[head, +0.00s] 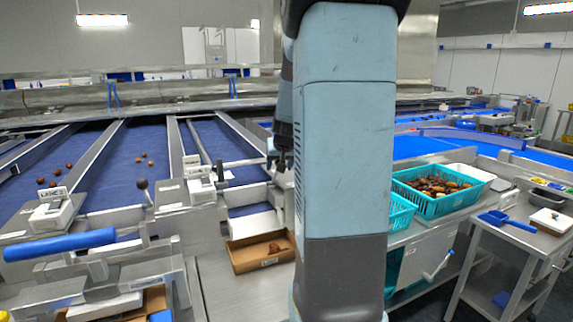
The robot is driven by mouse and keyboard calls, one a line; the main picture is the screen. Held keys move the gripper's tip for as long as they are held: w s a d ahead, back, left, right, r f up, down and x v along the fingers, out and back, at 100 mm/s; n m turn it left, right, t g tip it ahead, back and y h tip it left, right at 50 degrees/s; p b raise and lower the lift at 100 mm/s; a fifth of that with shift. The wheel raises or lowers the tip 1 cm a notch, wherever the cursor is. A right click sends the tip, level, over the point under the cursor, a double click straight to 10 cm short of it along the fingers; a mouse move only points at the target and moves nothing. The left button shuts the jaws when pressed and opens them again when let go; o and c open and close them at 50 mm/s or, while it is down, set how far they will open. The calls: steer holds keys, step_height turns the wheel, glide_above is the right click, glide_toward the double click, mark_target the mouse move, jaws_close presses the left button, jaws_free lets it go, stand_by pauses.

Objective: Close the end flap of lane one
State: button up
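Blue-belted lanes with metal dividers run away from me at the left. The left sign (53,192) seems to read lane 2; the sign to its right (191,160) is too small to read surely, so I cannot tell for certain which lane is lane one. A pale, flap-like plate (256,226) is at the near end of the right lane, above a cardboard box (236,262); whether it is open or shut is unclear. My gripper (281,163), dark and partly hidden by my arm, hangs near the right lane's end, above and right of that plate. Its finger gap is unclear.
A black-knobbed lever (143,186) stands between the lanes, and a blue roller-like bar (60,244) is at front left. The cardboard box holds a few dates (274,248). Teal baskets (440,206) and a steel cart (515,235) are right. My arm blocks the centre.

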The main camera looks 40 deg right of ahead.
steer(key=v, duration=1.3)
steer(key=shift+s, duration=0.15)
